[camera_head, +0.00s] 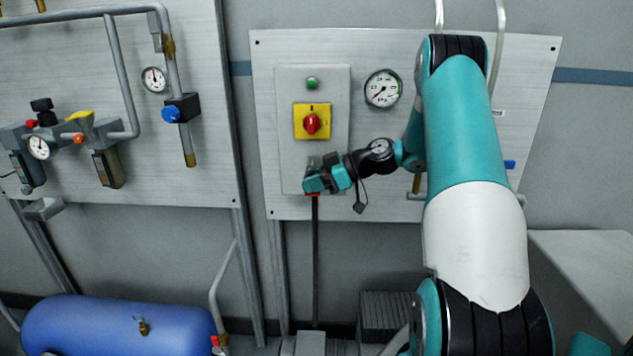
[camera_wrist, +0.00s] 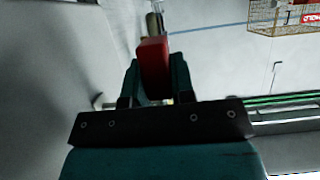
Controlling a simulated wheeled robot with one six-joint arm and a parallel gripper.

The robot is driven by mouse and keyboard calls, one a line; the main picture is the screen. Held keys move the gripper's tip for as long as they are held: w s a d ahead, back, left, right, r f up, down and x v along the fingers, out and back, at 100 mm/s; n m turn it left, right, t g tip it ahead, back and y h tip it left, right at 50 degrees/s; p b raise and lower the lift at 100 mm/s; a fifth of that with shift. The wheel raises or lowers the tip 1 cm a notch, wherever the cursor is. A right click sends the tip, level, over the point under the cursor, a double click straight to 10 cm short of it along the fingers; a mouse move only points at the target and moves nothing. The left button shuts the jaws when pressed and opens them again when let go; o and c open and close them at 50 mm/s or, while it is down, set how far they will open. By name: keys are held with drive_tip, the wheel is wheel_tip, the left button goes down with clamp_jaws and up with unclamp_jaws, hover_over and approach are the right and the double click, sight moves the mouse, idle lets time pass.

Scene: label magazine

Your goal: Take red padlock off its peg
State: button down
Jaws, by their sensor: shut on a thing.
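The red padlock (camera_wrist: 154,58) is between the two teal fingers of my gripper (camera_head: 316,182) in the wrist view, and the gripper is shut on it. In the head view only a small red sliver of the padlock (camera_head: 313,194) shows under the fingers, in front of the lower part of the grey switch box. A greyish metal piece shows just beyond the padlock in the wrist view; I cannot tell whether it is shackle or peg. Whether the padlock still hangs on its peg is hidden.
A red rotary switch on a yellow plate (camera_head: 312,121) sits above my gripper, with a gauge (camera_head: 383,88) to its right. A dark conduit (camera_head: 315,260) runs down below. A piped panel (camera_head: 215,100) with valves is at left, above a blue tank (camera_head: 115,325).

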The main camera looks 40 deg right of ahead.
drive_tip(key=shift+s+a+r+b, duration=0.15)
drive_tip(key=shift+s+a+b, duration=0.55)
drive_tip(key=shift+s+a, duration=0.35)
drive_tip(key=shift+s+a+r+b, duration=0.1)
drive_tip(key=shift+s+a+b, duration=0.65)
drive_tip(key=shift+a, duration=0.45)
